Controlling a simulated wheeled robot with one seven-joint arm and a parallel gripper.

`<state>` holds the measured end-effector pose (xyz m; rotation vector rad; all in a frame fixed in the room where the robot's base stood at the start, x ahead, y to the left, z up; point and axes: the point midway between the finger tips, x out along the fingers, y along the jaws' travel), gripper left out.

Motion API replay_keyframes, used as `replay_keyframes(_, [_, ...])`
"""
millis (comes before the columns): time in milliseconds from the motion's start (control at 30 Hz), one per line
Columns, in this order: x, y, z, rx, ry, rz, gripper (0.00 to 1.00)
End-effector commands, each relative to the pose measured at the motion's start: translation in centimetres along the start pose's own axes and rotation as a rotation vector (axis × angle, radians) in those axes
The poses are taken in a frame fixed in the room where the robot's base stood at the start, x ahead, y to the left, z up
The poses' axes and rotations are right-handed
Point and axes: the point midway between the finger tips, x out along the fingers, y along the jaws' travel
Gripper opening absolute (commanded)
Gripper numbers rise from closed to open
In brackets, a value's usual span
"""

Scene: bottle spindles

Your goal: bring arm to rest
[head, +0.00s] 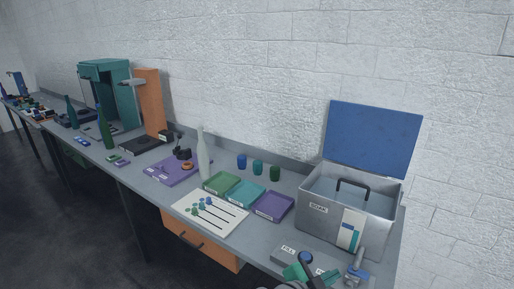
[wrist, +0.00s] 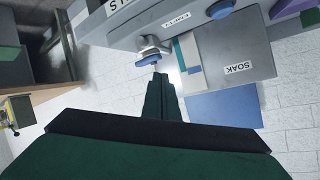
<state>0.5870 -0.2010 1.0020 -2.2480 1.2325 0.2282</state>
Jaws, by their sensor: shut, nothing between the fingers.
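My gripper (wrist: 158,98) shows in the wrist view as dark green fingers, closed together with nothing between them. The fingers point toward a metal tap with a blue handle (wrist: 148,58) and appear apart from it, though the gap is hard to judge. In the head view, green and blue parts at the bottom edge are cut off, and I cannot clearly make out my gripper there.
A grey SOAK box (head: 318,228) with a raised blue lid (head: 373,138) stands at the bench's right end. A tall pale bottle (head: 204,158), coloured trays (head: 271,207) and a white board with spindles (head: 232,229) stand left of it. Dark floor (head: 75,225) lies in front.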

Motion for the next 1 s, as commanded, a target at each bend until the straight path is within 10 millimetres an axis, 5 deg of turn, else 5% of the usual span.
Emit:
replay_keyframes(467, [-0.2,4.0,4.8,-0.513,0.138,-0.333,0.00])
replay_keyframes(767, [-3.9,8.6,10.7,-0.738,0.126,-0.541,0.00])
replay_keyframes(1000, [-8.6,13.4,15.2,-0.837,0.082,-0.691,0.00])
